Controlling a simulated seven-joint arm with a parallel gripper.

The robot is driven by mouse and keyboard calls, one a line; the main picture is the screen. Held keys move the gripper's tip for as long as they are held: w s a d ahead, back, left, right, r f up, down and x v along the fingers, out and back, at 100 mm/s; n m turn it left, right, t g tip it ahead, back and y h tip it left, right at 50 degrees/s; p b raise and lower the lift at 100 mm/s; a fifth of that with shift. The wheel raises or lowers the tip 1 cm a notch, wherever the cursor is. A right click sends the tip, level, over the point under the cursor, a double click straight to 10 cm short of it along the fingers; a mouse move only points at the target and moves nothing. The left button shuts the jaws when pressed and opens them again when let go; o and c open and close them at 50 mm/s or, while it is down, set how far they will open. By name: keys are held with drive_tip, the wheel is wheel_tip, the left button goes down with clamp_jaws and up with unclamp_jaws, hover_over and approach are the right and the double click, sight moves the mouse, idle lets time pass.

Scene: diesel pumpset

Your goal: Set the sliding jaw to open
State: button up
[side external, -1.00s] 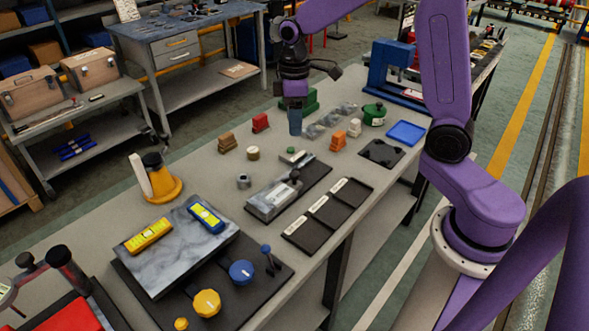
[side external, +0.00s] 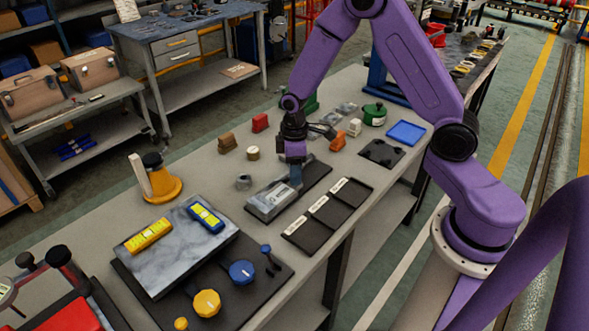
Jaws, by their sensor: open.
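The sliding jaw device is a grey metal block (side external: 270,202) on a dark base plate (side external: 318,172) in the middle of the bench. My gripper (side external: 296,184) points down at the far right end of the grey block, with its fingertips low over the plate. It hides the small dark knob there. The gripper is open. I cannot tell whether its fingers touch the knob or stand around it.
A black three-part tray (side external: 328,212) lies just in front. A grey nut-like ring (side external: 243,181) and a yellow-based stand (side external: 162,184) are to the left. A marble slab (side external: 178,250) with levels is at front left. Small blocks and a blue tray (side external: 406,133) stand farther back.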

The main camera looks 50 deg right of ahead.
drive_tip(key=shift+f, duration=0.25)
clamp_jaws()
drive_tip(key=d, duration=0.8)
unclamp_jaws()
drive_tip(key=shift+r, duration=0.15)
